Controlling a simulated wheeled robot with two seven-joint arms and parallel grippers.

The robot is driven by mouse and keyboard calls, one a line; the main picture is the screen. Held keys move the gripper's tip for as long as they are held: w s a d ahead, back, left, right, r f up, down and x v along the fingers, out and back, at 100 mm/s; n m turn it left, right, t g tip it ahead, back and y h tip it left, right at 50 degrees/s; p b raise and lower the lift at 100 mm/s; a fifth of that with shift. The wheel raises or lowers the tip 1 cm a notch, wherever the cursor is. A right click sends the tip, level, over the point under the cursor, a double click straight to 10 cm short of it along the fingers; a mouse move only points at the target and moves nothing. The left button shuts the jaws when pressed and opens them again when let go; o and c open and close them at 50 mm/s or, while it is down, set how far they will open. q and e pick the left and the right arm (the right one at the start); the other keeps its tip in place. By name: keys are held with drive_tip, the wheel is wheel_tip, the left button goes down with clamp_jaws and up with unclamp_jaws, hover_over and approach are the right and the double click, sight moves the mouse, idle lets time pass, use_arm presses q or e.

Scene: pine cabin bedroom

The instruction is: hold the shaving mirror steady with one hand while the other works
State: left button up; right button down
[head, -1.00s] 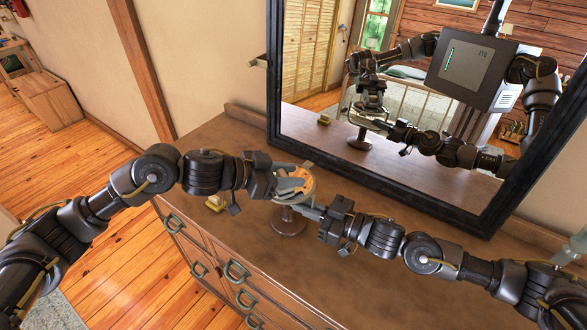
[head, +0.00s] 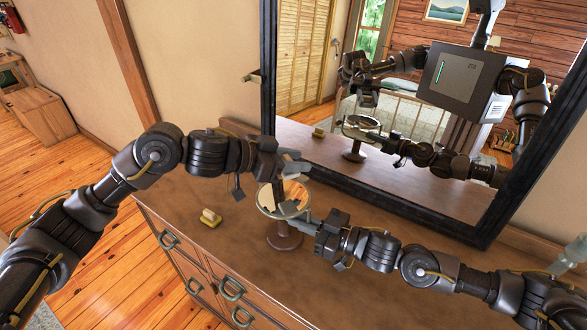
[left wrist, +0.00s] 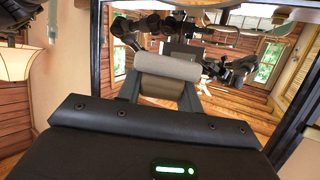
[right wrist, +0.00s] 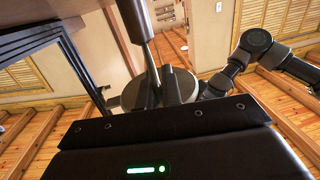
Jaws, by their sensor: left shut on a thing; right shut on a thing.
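The round shaving mirror (head: 270,203) stands on the wooden dresser, its face turned up and tilted, on a dark stem and round base (head: 284,237). In the right wrist view part of the disc (right wrist: 133,94) shows behind the fingers. My left gripper (head: 288,163) is above and behind the mirror, apart from it as far as I can tell. It is shut on a pale grey rounded piece, which looks like a roll (left wrist: 167,67) in the left wrist view; its exact kind is unclear.
A small yellowish block with a pale top (head: 210,218) lies on the dresser (head: 350,214) near its front left edge. A large black-framed wall mirror (head: 268,75) stands behind and reflects me. The dresser top between block and shaving mirror is clear.

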use_arm(q)
drive_tip(key=shift+r, duration=1)
drive_tip(key=shift+f, duration=0.1)
